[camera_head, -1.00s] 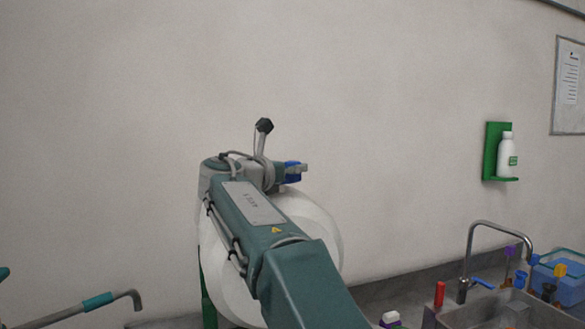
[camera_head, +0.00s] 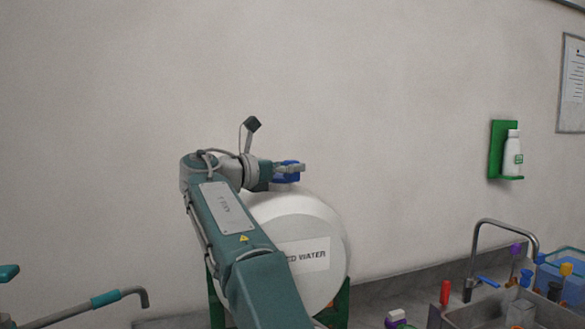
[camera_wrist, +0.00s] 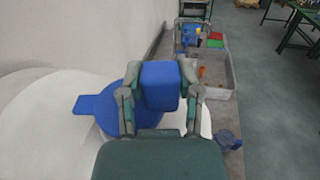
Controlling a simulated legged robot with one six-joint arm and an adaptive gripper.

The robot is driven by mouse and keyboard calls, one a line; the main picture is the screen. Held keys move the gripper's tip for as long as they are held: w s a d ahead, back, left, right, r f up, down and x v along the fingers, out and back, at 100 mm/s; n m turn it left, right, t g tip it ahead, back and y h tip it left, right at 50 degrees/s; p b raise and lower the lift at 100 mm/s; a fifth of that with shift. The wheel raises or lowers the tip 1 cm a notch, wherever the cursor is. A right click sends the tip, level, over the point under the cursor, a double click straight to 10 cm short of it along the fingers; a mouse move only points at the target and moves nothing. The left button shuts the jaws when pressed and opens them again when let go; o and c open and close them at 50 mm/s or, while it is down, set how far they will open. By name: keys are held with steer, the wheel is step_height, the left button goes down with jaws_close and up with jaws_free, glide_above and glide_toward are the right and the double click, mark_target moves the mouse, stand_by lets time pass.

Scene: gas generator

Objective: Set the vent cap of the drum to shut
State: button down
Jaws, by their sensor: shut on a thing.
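The drum (camera_head: 327,232) is a white round vessel with a label ending in "WATER", lying on a green stand against the wall. Its blue vent cap (camera_head: 289,178) is on top. In the wrist view the cap shows as a blue round piece with a tab to the left (camera_wrist: 92,105) and a raised blue block (camera_wrist: 160,84) between my fingers. My gripper (camera_head: 297,168) is at the cap, and in the wrist view my gripper (camera_wrist: 160,90) is shut on the raised block. My arm hides the left part of the drum.
A sink (camera_head: 490,314) with a curved tap (camera_head: 475,245) is at the right, with several coloured items and a blue bin (camera_head: 563,280). A bottle (camera_head: 512,153) in a green holder hangs on the wall. A pipe (camera_head: 90,306) is at lower left.

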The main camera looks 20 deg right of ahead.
steer(key=shift+c, duration=1.4)
jaws_free()
steer(key=shift+w+a, duration=0.1)
steer(key=shift+a, duration=0.1)
steer(key=v, duration=1.2)
steer(key=shift+w, duration=0.1)
